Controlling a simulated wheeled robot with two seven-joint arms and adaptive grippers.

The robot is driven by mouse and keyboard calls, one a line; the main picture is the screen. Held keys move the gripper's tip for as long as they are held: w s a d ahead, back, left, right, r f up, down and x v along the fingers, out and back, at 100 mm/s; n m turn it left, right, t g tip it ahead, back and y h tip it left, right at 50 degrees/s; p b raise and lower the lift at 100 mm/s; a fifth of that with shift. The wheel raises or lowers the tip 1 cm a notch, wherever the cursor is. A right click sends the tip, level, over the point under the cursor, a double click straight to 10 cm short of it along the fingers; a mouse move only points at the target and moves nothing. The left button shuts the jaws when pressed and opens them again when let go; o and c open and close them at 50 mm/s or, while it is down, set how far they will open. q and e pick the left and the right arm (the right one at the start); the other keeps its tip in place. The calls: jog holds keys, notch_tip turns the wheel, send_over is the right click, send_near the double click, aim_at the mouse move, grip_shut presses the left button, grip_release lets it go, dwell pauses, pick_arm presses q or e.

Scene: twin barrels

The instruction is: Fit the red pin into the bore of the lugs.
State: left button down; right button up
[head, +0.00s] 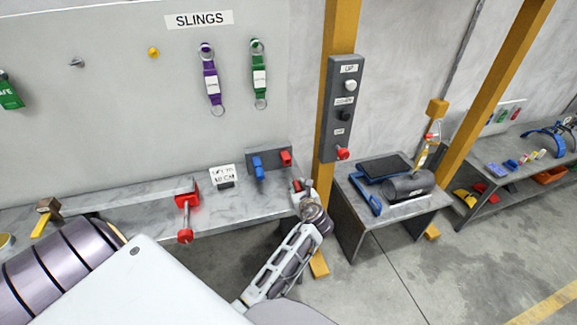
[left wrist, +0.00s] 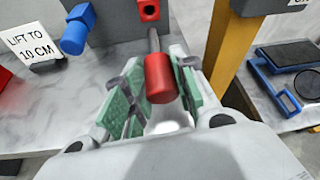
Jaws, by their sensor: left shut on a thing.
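The red pin (left wrist: 160,78) has a thick red handle and a thin grey shaft. My left gripper (left wrist: 152,92) is shut on the handle, with green pads on both sides. In the head view this gripper (head: 303,190) is at the bench's right end. The shaft points away from me towards a red block with a dark hole (left wrist: 149,10); the tip looks just short of it, but I cannot tell the exact gap. In the head view the red block (head: 286,158) sits on a grey holder. A red bracket (head: 188,194) stands further left on the bench. My right gripper is not in view.
A blue pin (left wrist: 78,28) sits in the holder beside the red block. A "LIFT TO 10 CM" sign (head: 222,175) stands left of it. A yellow post (head: 338,50) with a control box (head: 344,108) rises right of the bench. A side table (head: 400,208) stands beyond.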

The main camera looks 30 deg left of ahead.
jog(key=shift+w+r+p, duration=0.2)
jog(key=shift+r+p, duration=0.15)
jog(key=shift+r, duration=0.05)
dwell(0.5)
